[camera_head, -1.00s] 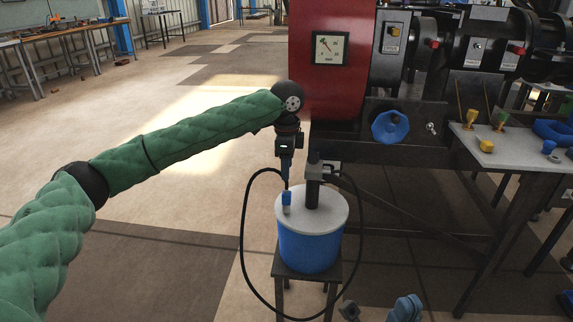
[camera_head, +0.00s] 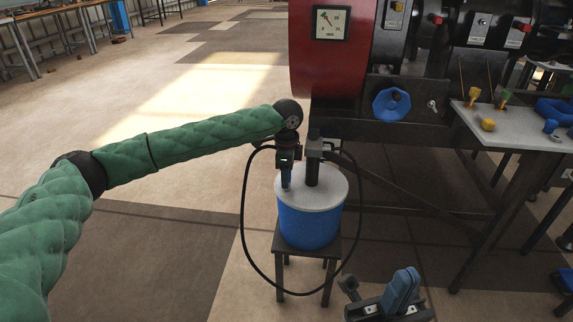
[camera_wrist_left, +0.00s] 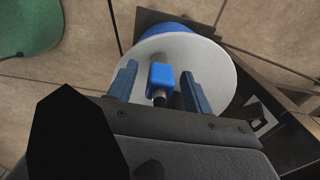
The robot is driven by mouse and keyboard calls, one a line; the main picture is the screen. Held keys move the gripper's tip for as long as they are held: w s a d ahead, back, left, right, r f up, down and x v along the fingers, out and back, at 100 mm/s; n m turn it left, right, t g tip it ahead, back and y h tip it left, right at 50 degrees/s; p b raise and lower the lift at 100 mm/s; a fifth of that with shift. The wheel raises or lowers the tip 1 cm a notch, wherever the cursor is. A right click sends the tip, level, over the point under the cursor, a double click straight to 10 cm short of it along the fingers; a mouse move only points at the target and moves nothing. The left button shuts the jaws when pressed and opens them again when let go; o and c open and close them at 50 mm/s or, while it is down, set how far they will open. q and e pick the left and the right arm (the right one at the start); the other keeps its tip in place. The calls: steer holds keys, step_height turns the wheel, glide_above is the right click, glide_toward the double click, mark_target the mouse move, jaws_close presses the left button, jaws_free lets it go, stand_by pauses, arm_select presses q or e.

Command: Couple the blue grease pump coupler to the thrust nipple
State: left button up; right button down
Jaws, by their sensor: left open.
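The blue coupler (camera_wrist_left: 159,77) stands on the pale lid of the blue grease pump (camera_head: 308,222). My left gripper (camera_head: 287,181) reaches down over the lid beside the pump's dark upright post. In the left wrist view its two fingers (camera_wrist_left: 161,78) are open, one on each side of the coupler, with gaps between. It holds nothing. A small pale fitting (camera_head: 432,104) sits on the machine's front, right of a blue knob; I cannot tell whether it is the thrust nipple. What looks like my right gripper (camera_head: 385,292) is at the bottom edge, partly cut off.
The pump stands on a small dark stool (camera_head: 331,254), with a black hose (camera_head: 243,225) looping around it. The red machine housing (camera_head: 327,65) is behind. A grey side table (camera_head: 520,134) at right carries yellow, green and blue parts.

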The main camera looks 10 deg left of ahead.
arm_select(q)
steer(key=shift+f, duration=0.4)
jaws_close()
stand_by(0.4)
